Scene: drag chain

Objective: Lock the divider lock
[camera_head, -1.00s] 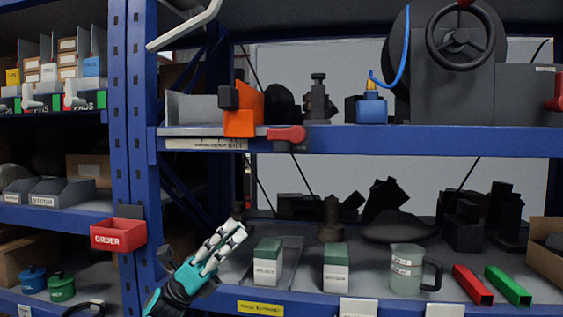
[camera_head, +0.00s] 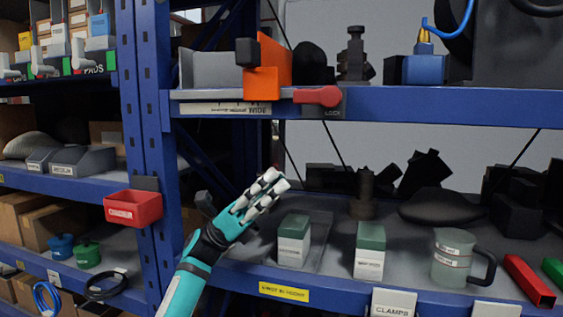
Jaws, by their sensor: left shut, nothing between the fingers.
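The divider lock is a red lever (camera_head: 318,96) on a dark plate marked LOCK (camera_head: 330,112), mounted on the front of the blue upper shelf beam; the lever lies roughly level. Left of it is an orange divider (camera_head: 262,82) with a black block on it, above a ruler strip (camera_head: 225,108) on the beam. My left gripper (camera_head: 272,186), teal and black with white and grey fingers, is below and left of the lever, in front of the lower shelf. It is shut and empty, apart from the lever, pointing up and right. My right gripper is not in view.
A red bin (camera_head: 133,208) hangs on the blue post at left. Open space lies between gripper and upper beam.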

